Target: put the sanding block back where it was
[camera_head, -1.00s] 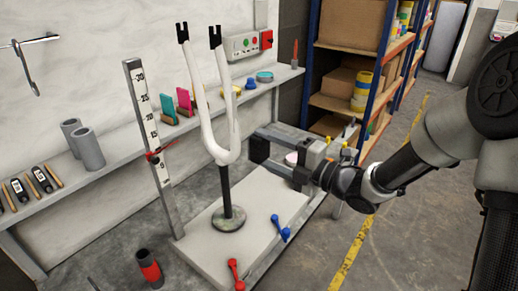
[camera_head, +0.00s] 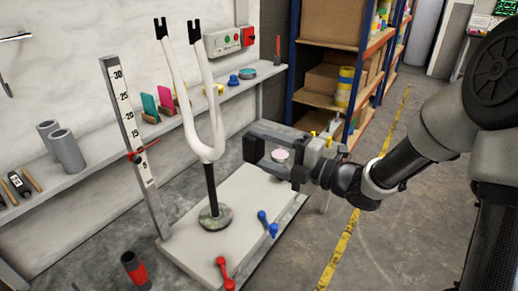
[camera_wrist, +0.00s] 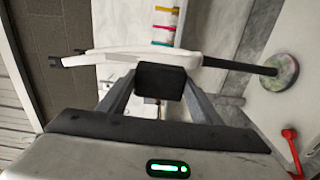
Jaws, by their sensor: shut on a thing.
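The sanding block appears as a dark, nearly black block (camera_head: 253,150) at the far end of my gripper (camera_head: 264,149) in the head view. In the wrist view the same dark block (camera_wrist: 160,80) sits between the fingertips of my gripper (camera_wrist: 160,92), which is shut on it. The block is held in the air to the right of the white fork (camera_head: 204,145), apart from it in the head view. In the wrist view the block overlaps the fork, so their gap in depth cannot be told. The block's far side is hidden.
The fork stands on a round foot on a pale bench (camera_head: 190,245) with blue (camera_head: 268,224) and red (camera_head: 225,272) clamp handles. An upright scale (camera_head: 131,135) stands left. A wall shelf (camera_head: 105,168) holds grey cylinders and coloured pieces. Racking (camera_head: 340,103) stands behind; open floor lies right.

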